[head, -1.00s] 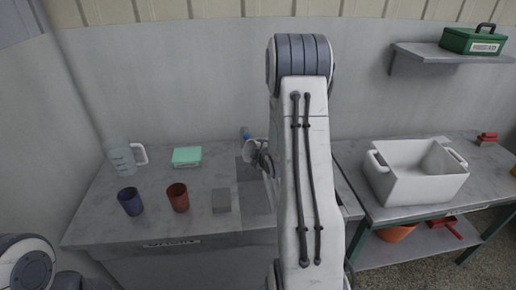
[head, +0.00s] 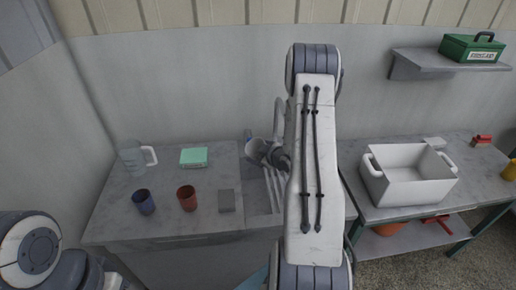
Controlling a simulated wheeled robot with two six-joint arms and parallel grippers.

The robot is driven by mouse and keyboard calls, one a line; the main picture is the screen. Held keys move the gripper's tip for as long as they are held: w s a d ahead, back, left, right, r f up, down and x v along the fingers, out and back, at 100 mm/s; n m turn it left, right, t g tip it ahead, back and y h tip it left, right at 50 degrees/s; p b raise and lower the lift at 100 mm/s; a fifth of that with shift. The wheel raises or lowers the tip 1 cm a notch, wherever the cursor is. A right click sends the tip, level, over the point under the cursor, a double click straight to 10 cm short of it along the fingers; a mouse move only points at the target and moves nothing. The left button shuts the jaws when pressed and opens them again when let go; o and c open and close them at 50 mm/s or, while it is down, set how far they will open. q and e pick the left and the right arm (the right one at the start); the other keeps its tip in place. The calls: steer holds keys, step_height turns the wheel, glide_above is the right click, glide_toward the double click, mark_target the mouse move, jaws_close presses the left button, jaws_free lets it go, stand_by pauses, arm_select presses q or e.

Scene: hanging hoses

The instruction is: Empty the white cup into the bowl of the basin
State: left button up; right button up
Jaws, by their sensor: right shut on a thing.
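My right arm reaches over the counter, and its gripper (head: 270,155) is shut on the white cup (head: 256,148). The cup is over the back part of the basin (head: 250,191); it looks tilted, but its contents cannot be made out. The basin is a grey recess in the counter with a ribbed part beside it, and my right arm hides its right side. My left arm shows only at the lower left, with its gripper out of view.
A clear jug (head: 132,158), a mint-green box (head: 194,157), a blue cup (head: 144,202), a red-brown cup (head: 187,198) and a grey block (head: 226,200) stand left of the basin. A white tub (head: 408,188) stands on the right-hand table. A curved tap (head: 279,113) rises behind the basin.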

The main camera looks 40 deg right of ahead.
step_height(320, 180, up, 2)
steer(key=m+y+p, duration=0.2)
steer(key=p, duration=0.1)
steer(key=shift+t, duration=0.4)
steer(key=shift+a+r+m+t+y+p, duration=0.1)
steer(key=shift+r+m+t+y+p, duration=0.35)
steer(key=shift+m+y, duration=0.35)
steer(key=shift+a, duration=0.1)
steer(key=s+a+f+n+g+y+b, duration=0.2)
steer(key=a+f+n+y+b, duration=0.1)
steer(key=a, duration=0.5)
steer(key=s+a+f+n+g+y+b, duration=0.1)
steer(key=s+a+f+n+y+b, duration=0.1)
steer(key=a, duration=0.7)
steer(key=s+a+f+n+g+y+b, duration=0.2)
steer(key=s+a+f+n+y+b, duration=0.1)
steer(key=a, duration=0.5)
step_height(320, 180, down, 2)
steer(key=shift+a+f+n+g+y+b, duration=0.15)
steer(key=shift+a+n+g+y+b, duration=0.3)
steer(key=shift+b, duration=0.75)
steer(key=shift+s+d, duration=0.15)
steer(key=shift+d, duration=0.1)
